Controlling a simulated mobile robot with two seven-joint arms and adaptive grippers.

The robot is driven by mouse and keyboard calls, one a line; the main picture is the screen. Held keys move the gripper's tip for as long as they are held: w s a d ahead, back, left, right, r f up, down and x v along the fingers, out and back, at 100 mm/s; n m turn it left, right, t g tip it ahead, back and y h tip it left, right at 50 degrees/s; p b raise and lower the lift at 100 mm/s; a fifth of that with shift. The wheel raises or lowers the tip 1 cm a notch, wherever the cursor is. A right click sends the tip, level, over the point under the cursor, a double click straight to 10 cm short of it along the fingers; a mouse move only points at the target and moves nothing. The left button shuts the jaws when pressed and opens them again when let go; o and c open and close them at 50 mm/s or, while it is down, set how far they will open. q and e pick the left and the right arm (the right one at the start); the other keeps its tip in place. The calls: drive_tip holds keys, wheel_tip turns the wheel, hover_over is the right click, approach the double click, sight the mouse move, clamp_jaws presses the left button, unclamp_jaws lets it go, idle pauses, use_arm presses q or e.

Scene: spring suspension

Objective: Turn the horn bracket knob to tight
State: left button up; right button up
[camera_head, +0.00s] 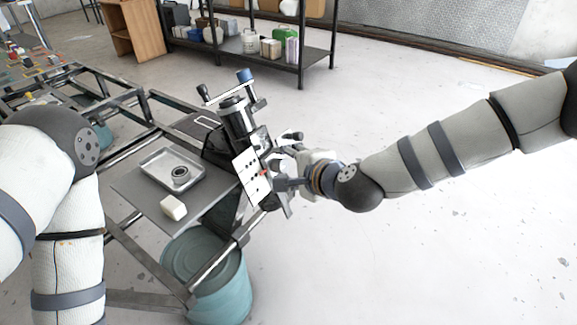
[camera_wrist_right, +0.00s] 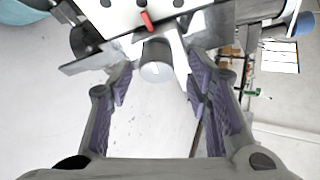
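The horn bracket is part of a dark upright device with a white plate (camera_head: 251,177) that has several dark holes. The plate's edge also shows at the top of the right wrist view (camera_wrist_right: 118,12), with a red pointer (camera_wrist_right: 147,20) on it. A grey round knob (camera_wrist_right: 156,62) sticks out below the pointer. My right gripper (camera_head: 283,166) is at the right side of the plate. In the right wrist view its fingers (camera_wrist_right: 160,85) are open, one on each side of the knob, with gaps visible. My left arm shows at the left, but its gripper is out of view.
A metal tray (camera_head: 158,182) with a dark ring (camera_head: 180,174) and a white block (camera_head: 173,207) are on the grey bench (camera_head: 130,187). A teal drum (camera_head: 225,290) stands below. A loaded shelf (camera_head: 315,56) is behind. The floor at the right is clear.

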drive_tip(key=v, duration=1.2)
drive_tip(key=s+d+f+n+g+h, duration=0.15)
drive_tip(key=s+f+n+g, duration=0.25)
drive_tip(key=s+f, duration=0.5)
drive_tip(key=s+d+f+n+g+h, duration=0.1)
drive_tip(key=s+d+f+n+g, duration=0.2)
drive_tip(key=s+f, duration=0.65)
drive_tip(key=s+d+f+n+g+h, duration=0.1)
drive_tip(key=s+d+f+n+g, duration=0.1)
drive_tip(key=s+d, duration=0.3)
drive_tip(key=s+d+f+n+g+h, duration=0.2)
drive_tip(key=s+d+f+n+g, duration=0.1)
drive_tip(key=s, duration=0.7)
drive_tip(key=d+f+n, duration=0.1)
drive_tip(key=d+f, duration=0.1)
drive_tip(key=d, duration=0.1)
drive_tip(key=shift+f+n, duration=0.2)
drive_tip(key=shift+n, duration=0.2)
drive_tip(key=shift+d+h, duration=0.1)
drive_tip(key=shift+h, duration=0.15)
